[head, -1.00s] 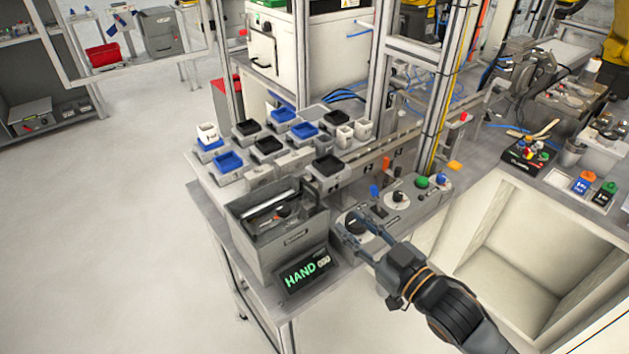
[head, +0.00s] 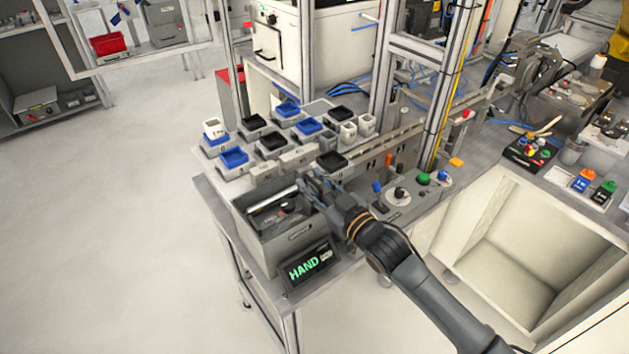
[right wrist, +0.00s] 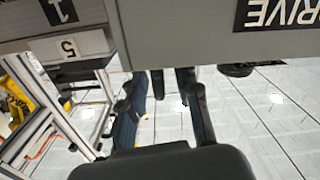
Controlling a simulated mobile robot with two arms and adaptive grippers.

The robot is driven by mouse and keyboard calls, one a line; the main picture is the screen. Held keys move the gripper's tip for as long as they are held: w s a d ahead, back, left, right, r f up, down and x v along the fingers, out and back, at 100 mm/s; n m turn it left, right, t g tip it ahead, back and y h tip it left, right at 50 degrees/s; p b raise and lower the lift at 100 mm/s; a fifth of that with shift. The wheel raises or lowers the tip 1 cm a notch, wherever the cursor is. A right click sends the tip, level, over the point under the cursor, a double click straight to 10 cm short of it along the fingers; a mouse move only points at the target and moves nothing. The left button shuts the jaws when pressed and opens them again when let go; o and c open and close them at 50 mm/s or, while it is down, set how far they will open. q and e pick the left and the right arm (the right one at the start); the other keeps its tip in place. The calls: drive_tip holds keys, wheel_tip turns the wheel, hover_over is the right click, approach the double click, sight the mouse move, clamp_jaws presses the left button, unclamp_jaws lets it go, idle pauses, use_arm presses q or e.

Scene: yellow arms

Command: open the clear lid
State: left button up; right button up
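A grey open-looking box (head: 297,240) with tools inside stands at the table's near left corner in the head view. I cannot clearly make out a clear lid on it. My right gripper (head: 312,184) is at the box's far right edge, its fingers toward the back left. In the right wrist view my right gripper (right wrist: 167,108) has its fingers apart. Two short dark posts (right wrist: 172,82) show between and beyond the fingers, below a grey surface; they look like parts of a handle, with no visible contact. My left gripper is not in view.
A black display reading HAND (head: 308,265) stands at the box's front. A grey control panel (head: 415,200) with knobs and buttons lies to the right. Several small blue and black bins (head: 233,157) stand behind the box. A deep pale open bin (head: 520,240) is at the right.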

clamp_jaws()
drive_tip(key=shift+r, duration=0.1)
idle(0.3)
